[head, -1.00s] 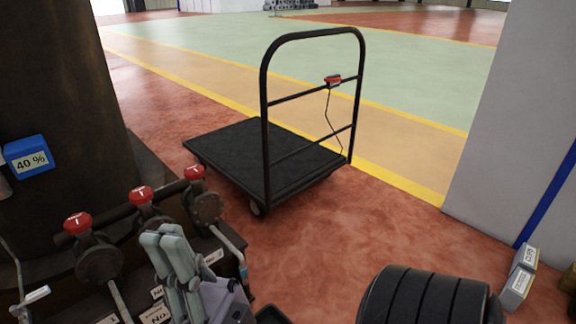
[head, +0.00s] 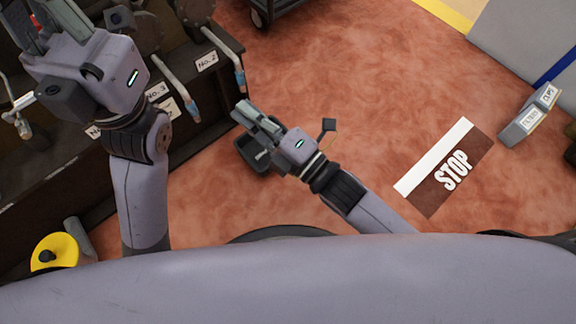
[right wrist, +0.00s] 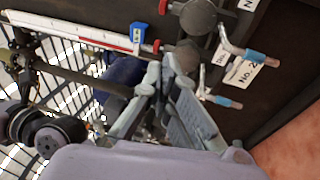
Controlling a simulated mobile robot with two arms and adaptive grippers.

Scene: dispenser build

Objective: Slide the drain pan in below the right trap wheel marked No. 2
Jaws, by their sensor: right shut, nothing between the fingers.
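The No. 2 label (head: 207,62) is on the dark bench front, beside a drain pipe with a blue end (head: 240,80); its wheel is cut off at the top of the head view. A No. 2 tag (right wrist: 246,70) also shows in the right wrist view. A small black pan (head: 260,158) is on the red floor near the bench, partly hidden by my right gripper (head: 248,117). That gripper is shut and empty; I cannot tell whether it touches the pan. My left gripper (head: 38,22) is over the bench, its fingers partly cut off.
Another blue-ended pipe (head: 192,108) hangs along the bench by the No. 3 label (head: 156,91). A yellow round object (head: 55,252) is at lower left. Floor between is clear.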

